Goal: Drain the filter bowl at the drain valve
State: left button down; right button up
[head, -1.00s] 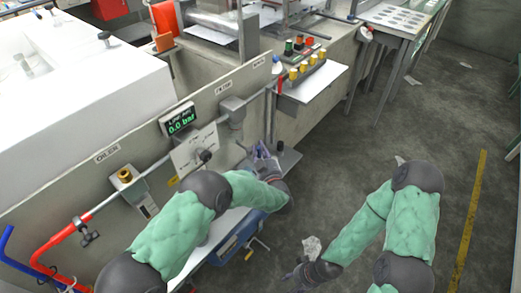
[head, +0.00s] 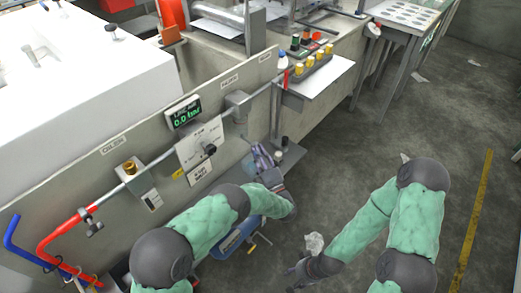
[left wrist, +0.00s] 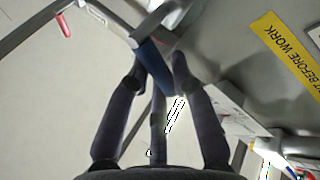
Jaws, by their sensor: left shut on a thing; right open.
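The filter (head: 237,101) is the grey block on the pipe below the FILTER label. My left gripper (head: 262,157) is below and right of the filter, close to the panel. In the left wrist view my left gripper (left wrist: 155,62) has its fingertips around a dark blue part (left wrist: 153,68), which I cannot name for sure. My right gripper (head: 298,272) is low over the floor, open, away from the panel; its fingertips are small and hard to see.
The display (head: 183,113) on the panel reads 0.0 bar. A red hose (head: 62,232) and a blue hose (head: 14,235) are at left.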

pick_arm(q)
jog(key=n+y, duration=0.1)
jog(key=f+n+g+y, duration=0.1)
jog(key=n, duration=0.1)
jog(key=n+y, duration=0.1)
jog(key=n, duration=0.1)
jog(key=shift+s+a+f, duration=0.15)
jog(key=shift+s+a, duration=0.05)
jog(key=shift+s, duration=0.1)
jog(key=shift+s+f+n+g+y, duration=0.1)
jog(key=shift+f+n+g+y, duration=0.15)
jog(key=shift+n+g+y, duration=0.9)
jog(key=shift+f+n+g+y, duration=0.3)
jog(key=shift+n+y, duration=0.25)
jog(key=shift+n, duration=1.2)
jog(key=shift+a+n+g, duration=0.1)
jog(key=shift+n+g, duration=0.15)
jog(key=shift+n, duration=0.05)
jog(key=c, duration=1.1)
grip_release()
jog(key=shift+o, duration=0.2)
jog(key=shift+r, duration=0.15)
jog(key=shift+r, duration=4.9)
